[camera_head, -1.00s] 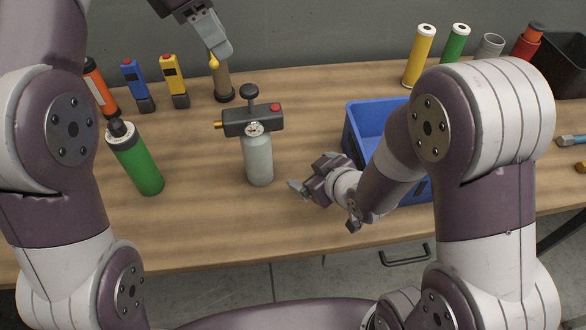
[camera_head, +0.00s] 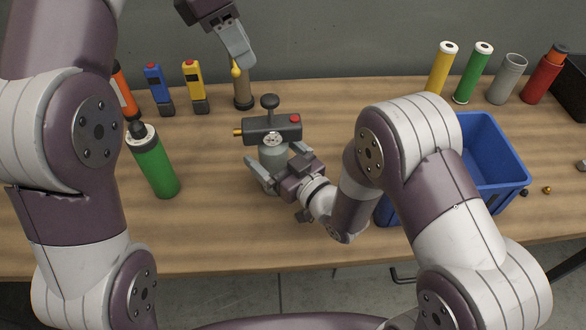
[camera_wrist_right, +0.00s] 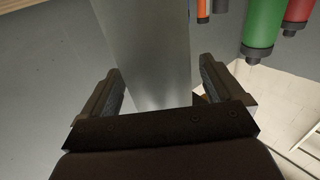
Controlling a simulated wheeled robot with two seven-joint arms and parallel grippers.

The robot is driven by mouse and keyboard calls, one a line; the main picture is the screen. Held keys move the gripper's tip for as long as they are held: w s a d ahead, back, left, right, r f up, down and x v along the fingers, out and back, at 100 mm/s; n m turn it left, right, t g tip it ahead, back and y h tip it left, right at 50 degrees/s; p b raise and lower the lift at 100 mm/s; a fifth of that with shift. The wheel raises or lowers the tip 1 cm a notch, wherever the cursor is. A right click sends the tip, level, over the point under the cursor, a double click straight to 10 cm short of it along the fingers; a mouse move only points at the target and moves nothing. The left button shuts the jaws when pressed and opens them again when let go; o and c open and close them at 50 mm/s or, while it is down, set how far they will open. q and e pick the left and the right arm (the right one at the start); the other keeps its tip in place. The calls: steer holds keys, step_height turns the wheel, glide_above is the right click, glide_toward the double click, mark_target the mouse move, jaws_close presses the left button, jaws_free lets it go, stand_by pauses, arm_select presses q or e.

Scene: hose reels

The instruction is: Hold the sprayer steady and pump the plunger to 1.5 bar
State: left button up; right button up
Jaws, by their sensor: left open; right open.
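The sprayer stands upright on the table, with a grey bottle (camera_head: 270,157), a dark head (camera_head: 262,130) with a gauge (camera_head: 273,139) and red button, and a black plunger knob (camera_head: 270,101) raised on its rod. The gauge reading is too small to tell. My right gripper (camera_head: 274,167) is open at the bottle, one finger on each side. In the right wrist view the grey bottle (camera_wrist_right: 148,50) stands between the open fingers (camera_wrist_right: 172,88). My left gripper (camera_head: 236,62) is open, high up behind the sprayer and left of the knob.
Blue (camera_head: 158,88) and yellow (camera_head: 194,86) devices and a brown cylinder (camera_head: 243,98) stand behind. A blue bin (camera_head: 495,160) is at right, partly behind my right arm. Several coloured cylinders stand at the back right.

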steer(key=shift+x, duration=0.95)
steer(key=c, duration=1.3)
arm_select(q)
jaws_close()
arm_select(e)
steer(key=shift+c, duration=0.2)
